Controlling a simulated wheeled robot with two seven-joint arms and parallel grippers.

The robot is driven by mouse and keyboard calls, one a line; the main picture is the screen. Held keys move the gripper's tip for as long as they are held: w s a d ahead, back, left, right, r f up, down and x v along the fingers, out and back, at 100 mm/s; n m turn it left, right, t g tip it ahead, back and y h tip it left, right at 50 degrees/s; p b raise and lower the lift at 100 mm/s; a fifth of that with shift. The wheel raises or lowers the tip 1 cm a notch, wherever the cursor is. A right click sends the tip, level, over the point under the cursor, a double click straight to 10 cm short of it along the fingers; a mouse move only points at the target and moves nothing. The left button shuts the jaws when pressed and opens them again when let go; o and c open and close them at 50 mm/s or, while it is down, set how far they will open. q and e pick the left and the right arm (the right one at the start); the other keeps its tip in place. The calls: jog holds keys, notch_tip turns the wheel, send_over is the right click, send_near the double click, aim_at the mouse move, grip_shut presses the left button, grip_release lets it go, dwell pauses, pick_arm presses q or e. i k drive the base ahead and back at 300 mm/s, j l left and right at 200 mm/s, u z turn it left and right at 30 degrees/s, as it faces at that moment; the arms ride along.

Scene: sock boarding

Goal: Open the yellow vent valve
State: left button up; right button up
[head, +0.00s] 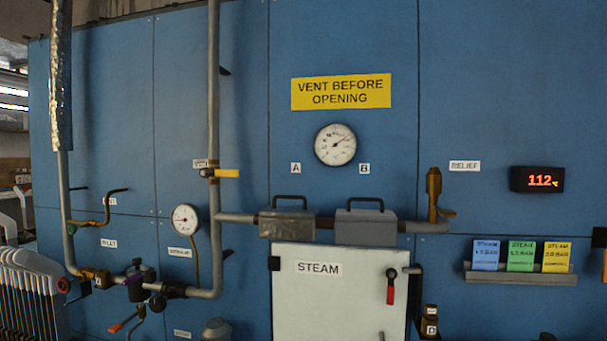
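The yellow vent valve (222,173) sits on the vertical grey pipe (213,100) left of the middle in the head view. Its yellow lever points to the right, crosswise to the pipe. A small label that seems to read VENT (200,163) is just above and left of it, partly hidden by the pipe. Neither of my grippers is in view, and nothing touches the lever.
A yellow sign (341,92) hangs above a round gauge (335,145). Two grey boxes (286,222) sit on the horizontal pipe over a white STEAM door (318,300) with a red handle (391,287).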

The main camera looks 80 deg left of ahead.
aim_at(204, 173)
jog(key=u, duration=3.15)
